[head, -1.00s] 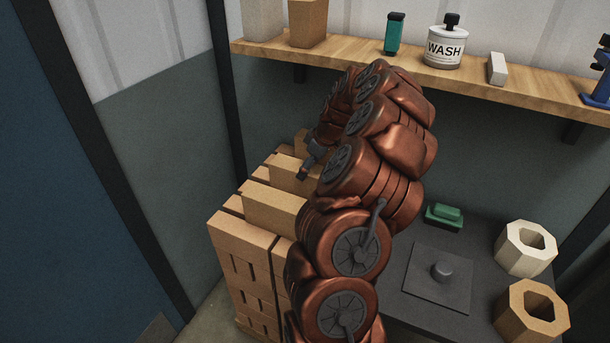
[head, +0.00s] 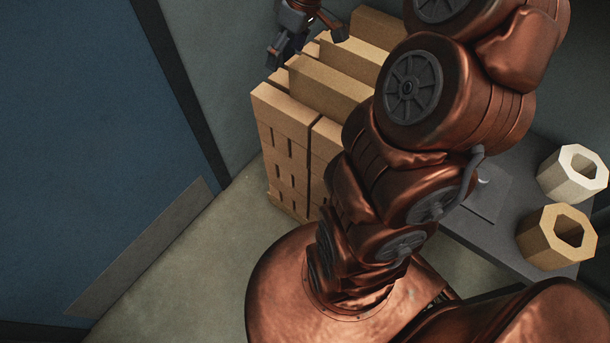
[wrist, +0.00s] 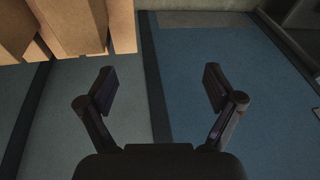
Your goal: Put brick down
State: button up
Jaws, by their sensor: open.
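Tan bricks form a stack (head: 285,120) in the head view, left of my arm. A long brick (head: 325,82) lies on top near the front, and another brick (head: 378,30) sits behind it, partly hidden by my arm. My gripper (head: 307,44) is open at the top edge of the head view, above the back left of the stack. In the wrist view my gripper (wrist: 160,88) has its fingers wide apart with nothing between them. Bricks (wrist: 75,22) show at upper left there, apart from the fingers. I cannot tell which brick was handled.
A dark table (head: 505,238) stands right of my arm, bearing a white hollow block (head: 555,188) and a tan hollow block (head: 538,250). A blue wall panel (head: 90,130) is at left. Bare floor (head: 200,260) lies between the panel and the stack.

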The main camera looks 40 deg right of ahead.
jog(key=s+a+g, duration=0.1)
jog(key=s+a, duration=0.4)
jog(key=a, duration=0.2)
jog(key=s+a+f+m+g+h, duration=0.1)
jog(key=s+a, duration=0.3)
jog(key=s, duration=0.6)
jog(key=s+a+f+m+g+h, duration=0.1)
jog(key=s+a+m+g, duration=0.1)
jog(key=s, duration=0.9)
jog(key=shift+a+f+m+h, duration=0.35)
jog(key=shift+a+m, duration=0.25)
jog(key=shift+a, duration=0.35)
jog(key=shift+s, duration=0.1)
